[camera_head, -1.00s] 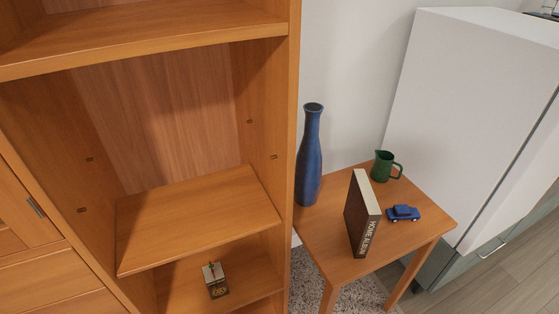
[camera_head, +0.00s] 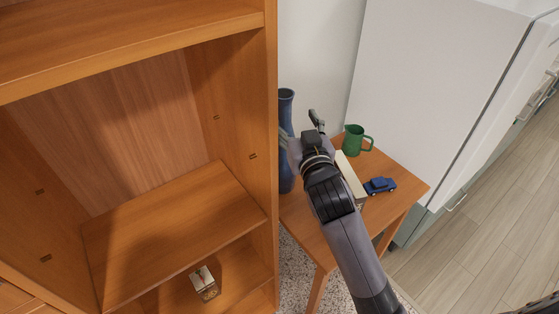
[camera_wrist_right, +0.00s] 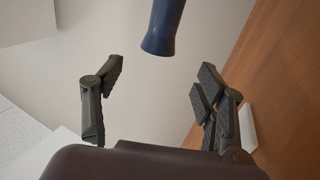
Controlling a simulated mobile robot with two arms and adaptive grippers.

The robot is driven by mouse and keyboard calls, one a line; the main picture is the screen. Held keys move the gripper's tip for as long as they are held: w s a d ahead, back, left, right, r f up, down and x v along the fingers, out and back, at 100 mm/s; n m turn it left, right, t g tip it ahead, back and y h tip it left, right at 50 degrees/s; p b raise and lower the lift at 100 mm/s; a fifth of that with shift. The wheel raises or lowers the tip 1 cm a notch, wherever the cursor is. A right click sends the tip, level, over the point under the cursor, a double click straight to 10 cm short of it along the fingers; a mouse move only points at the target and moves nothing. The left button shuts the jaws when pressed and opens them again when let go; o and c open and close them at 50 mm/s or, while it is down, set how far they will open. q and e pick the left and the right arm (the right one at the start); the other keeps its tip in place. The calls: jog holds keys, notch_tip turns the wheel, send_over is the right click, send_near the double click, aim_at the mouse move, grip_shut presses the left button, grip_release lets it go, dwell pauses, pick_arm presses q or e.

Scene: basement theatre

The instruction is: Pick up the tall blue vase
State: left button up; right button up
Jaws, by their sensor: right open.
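The tall blue vase (camera_head: 286,105) stands upright on the small wooden table, close beside the bookcase. My right gripper (camera_head: 300,130) is in front of its upper part and hides some of it. In the right wrist view, the vase's narrow neck and flared mouth (camera_wrist_right: 160,30) come in from the top, in line with the space between the spread fingers (camera_wrist_right: 160,72). The fingers are open and empty; I see no contact with the vase. My left gripper is not in view.
The small table (camera_head: 395,170) also holds a green jug (camera_head: 354,141), a book (camera_head: 350,178) partly hidden by my right arm, and a blue toy car (camera_head: 380,185). The bookcase side (camera_head: 265,150) is close left of the vase. A white cabinet (camera_head: 430,80) stands behind right.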

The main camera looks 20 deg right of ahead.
aim_at(286, 101)
jog(key=w+p, duration=0.1)
jog(key=w, duration=0.4)
jog(key=shift+w+d+f, duration=0.1)
jog(key=shift+w+d, duration=0.05)
jog(key=shift+w, duration=0.05)
jog(key=w+p, duration=0.1)
jog(key=w, duration=0.3)
jog(key=shift+w+d, duration=0.1)
jog(key=shift+d, duration=0.1)
jog(key=shift+w+f, duration=0.1)
jog(key=shift+w, duration=0.5)
jog(key=shift+s, duration=0.1)
grip_shut()
jog(key=shift+r, duration=0.25)
